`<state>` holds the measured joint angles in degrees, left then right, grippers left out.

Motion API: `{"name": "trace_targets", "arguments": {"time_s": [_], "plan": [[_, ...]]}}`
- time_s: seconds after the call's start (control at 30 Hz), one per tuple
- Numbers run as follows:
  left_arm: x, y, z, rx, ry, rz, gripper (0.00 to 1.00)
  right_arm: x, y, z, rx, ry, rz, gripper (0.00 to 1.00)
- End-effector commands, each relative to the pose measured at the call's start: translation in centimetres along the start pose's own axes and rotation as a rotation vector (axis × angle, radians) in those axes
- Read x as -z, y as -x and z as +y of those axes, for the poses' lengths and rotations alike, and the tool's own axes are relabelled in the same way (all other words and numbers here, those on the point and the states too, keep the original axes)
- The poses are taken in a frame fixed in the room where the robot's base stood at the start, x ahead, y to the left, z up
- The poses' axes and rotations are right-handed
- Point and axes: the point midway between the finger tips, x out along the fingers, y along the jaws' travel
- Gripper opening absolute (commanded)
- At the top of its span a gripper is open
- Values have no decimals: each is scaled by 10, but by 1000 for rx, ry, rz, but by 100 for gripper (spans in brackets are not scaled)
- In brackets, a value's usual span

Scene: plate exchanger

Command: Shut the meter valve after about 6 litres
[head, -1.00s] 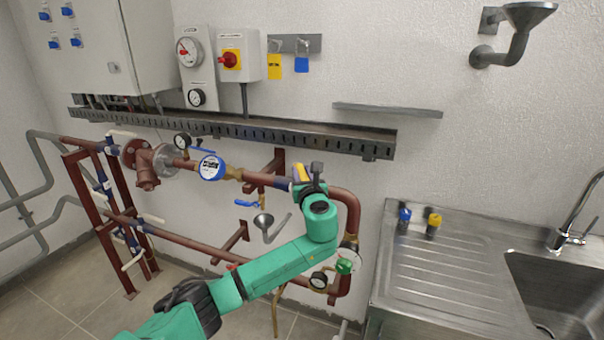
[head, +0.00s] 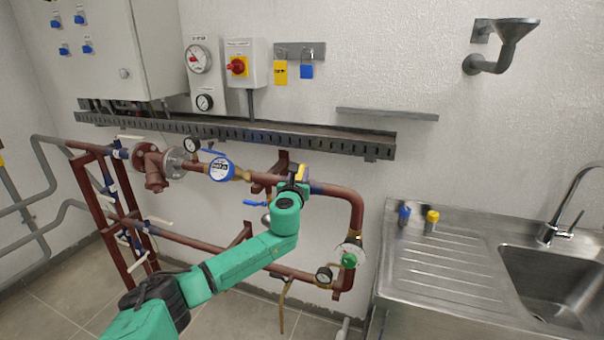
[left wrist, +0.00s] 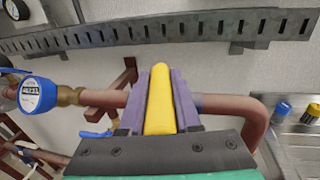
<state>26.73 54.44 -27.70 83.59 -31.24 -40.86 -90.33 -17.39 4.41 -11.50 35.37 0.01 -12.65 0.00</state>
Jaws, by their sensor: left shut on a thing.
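The blue-ringed round water meter (head: 221,168) sits on the red-brown pipe; it also shows at the left of the left wrist view (left wrist: 37,93). Its digits are too small to read. My left gripper (head: 298,182) is at the pipe, right of the meter. It is shut on a yellow valve handle (left wrist: 160,98), which lies between its two purple fingers and crosses the pipe in that view. The handle's tip (head: 303,172) shows above the gripper in the head view. The valve body is hidden behind the gripper. My right gripper is not in view.
A slotted cable tray (head: 240,131) runs above the pipe. A blue lever (head: 255,203) is left of the gripper. A steel sink unit (head: 440,265) stands at right.

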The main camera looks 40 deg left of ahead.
Motion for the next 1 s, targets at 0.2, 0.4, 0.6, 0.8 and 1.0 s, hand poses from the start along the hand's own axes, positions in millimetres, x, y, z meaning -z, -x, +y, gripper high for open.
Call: {"name": "trace_targets", "arguments": {"time_s": [0.2,0.4,0.6,0.8,1.0], "plan": [[4,0,12,126,-4,1,0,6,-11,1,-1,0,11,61],[3,-1,16,194,-2,1,0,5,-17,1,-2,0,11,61],[2,-2,17,216,-1,1,0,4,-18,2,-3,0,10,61],[1,-2,17,218,0,0,0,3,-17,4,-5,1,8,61],[0,-2,17,218,0,0,61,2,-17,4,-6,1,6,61]]}}
